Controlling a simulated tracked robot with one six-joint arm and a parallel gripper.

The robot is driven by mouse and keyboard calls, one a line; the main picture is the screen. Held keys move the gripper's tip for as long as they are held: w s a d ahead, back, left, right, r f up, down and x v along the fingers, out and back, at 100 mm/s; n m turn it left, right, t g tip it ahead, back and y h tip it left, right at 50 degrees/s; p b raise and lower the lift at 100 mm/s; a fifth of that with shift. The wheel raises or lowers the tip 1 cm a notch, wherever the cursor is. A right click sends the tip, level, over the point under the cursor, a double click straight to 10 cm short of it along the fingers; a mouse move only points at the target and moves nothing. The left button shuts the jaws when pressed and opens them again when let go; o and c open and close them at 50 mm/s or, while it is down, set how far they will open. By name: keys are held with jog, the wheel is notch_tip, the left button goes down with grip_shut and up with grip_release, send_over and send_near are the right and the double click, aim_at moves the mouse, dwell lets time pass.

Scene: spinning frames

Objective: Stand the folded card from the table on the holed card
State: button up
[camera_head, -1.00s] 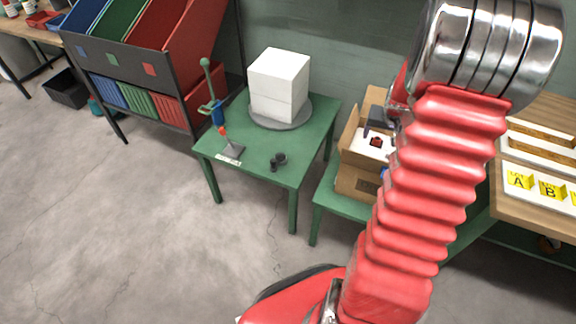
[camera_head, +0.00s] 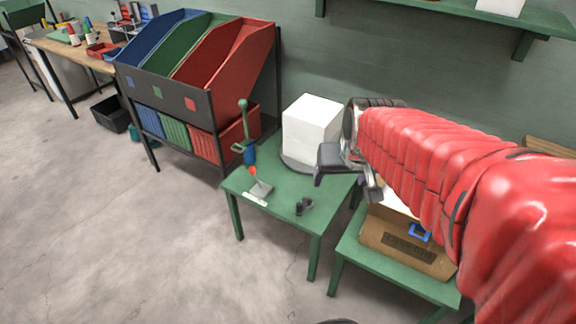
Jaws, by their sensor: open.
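My gripper (camera_head: 350,180) is open, with nothing seen between its dark fingers. It hangs in front of the right part of the small green table (camera_head: 290,215), close to the white block (camera_head: 310,128) in the picture. I cannot make out a folded card or a holed card in the current view. A small white label (camera_head: 255,199) lies at the table's front left edge. The wooden bench (camera_head: 548,147) at the right is mostly hidden behind my red arm.
The white block stands on a grey disc (camera_head: 298,166). A cardboard box (camera_head: 400,248) sits on a lower green bench (camera_head: 400,288). A rack of coloured bins (camera_head: 190,90) stands left.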

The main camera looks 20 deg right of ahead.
jog(key=s+a+r+n+y, duration=0.1)
jog(key=s+a+r+n, duration=0.2)
jog(key=s+a, duration=0.7)
jog(key=shift+s+a+t, duration=0.3)
jog(key=shift+a, duration=0.15)
